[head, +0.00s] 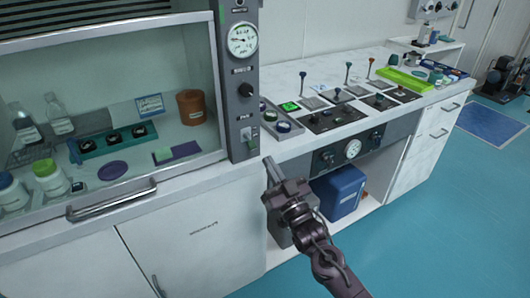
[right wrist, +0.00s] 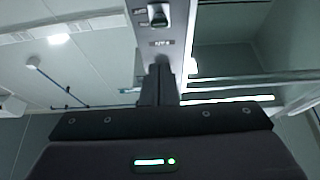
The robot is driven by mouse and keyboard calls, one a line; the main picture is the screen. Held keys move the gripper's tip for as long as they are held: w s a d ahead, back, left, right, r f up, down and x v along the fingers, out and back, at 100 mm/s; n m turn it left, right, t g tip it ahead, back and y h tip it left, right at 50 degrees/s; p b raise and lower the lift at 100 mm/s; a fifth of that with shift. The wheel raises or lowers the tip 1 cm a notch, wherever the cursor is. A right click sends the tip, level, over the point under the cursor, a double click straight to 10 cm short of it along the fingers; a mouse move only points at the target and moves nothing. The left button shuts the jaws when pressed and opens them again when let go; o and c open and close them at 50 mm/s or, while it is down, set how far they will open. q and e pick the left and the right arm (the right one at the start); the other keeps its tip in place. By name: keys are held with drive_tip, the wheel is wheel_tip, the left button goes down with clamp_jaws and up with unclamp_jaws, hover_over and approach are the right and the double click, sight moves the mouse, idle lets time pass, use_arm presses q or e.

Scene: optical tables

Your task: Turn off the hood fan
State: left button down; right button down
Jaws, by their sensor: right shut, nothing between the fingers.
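The fume hood's dark control post (head: 239,112) stands at the right edge of the hood. It carries a round gauge (head: 242,39), a black knob (head: 246,89) and, lower down, a small light switch (head: 247,134). The labels are too small to read, so I cannot tell which control is for the fan. My right gripper (head: 268,165) is shut and empty, just right of the post's foot and below the switch. In the right wrist view the shut fingers (right wrist: 158,80) point up the post, towards a control with a green part (right wrist: 158,15). My left gripper is out of view.
Bottles, a brown pot (head: 191,107) and a teal rack stand inside. A bench (head: 290,80) with plates, valves and a green tray (head: 404,79) runs right. A blue box (head: 340,190) sits below it.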

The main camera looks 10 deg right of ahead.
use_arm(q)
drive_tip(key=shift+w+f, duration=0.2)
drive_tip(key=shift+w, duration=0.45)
use_arm(e)
drive_tip(key=shift+s+d+f, duration=0.25)
drive_tip(key=shift+s+f, duration=0.6)
drive_tip(key=shift+s, duration=0.15)
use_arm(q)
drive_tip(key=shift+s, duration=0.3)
